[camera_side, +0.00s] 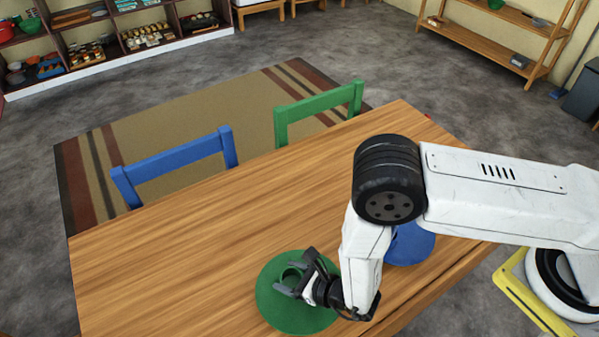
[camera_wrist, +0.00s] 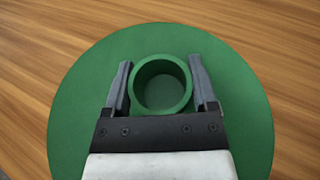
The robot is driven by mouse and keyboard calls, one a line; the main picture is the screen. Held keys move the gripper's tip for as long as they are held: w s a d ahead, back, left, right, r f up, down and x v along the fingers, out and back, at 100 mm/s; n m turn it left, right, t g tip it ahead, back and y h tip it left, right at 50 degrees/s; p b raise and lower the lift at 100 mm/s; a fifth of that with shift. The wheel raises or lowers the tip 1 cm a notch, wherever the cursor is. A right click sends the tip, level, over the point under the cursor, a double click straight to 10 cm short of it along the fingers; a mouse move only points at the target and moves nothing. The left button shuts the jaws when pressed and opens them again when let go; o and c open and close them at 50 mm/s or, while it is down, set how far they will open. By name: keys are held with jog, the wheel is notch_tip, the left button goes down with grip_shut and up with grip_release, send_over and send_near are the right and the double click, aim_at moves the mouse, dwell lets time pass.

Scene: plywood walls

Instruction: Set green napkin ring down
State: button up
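The green napkin ring (camera_side: 291,275) is upright between the two fingers of my gripper (camera_side: 295,272), over the round green mat (camera_side: 269,312). In the wrist view the ring (camera_wrist: 160,103) shows its open top, with a finger against its left and right sides. My gripper (camera_wrist: 161,80) appears shut on it. The green mat (camera_wrist: 80,120) fills the area below and around the ring. Whether the ring's bottom touches the mat is hard to tell.
The wooden table (camera_side: 190,250) is clear to the left. A round blue mat (camera_side: 412,246) lies partly hidden behind my arm. A blue chair (camera_side: 175,160) and a green chair (camera_side: 318,104) stand at the far edge. Shelves line the back.

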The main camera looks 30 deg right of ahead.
jog(key=shift+o, duration=0.9)
jog(key=shift+r, duration=0.2)
jog(key=shift+v, duration=6)
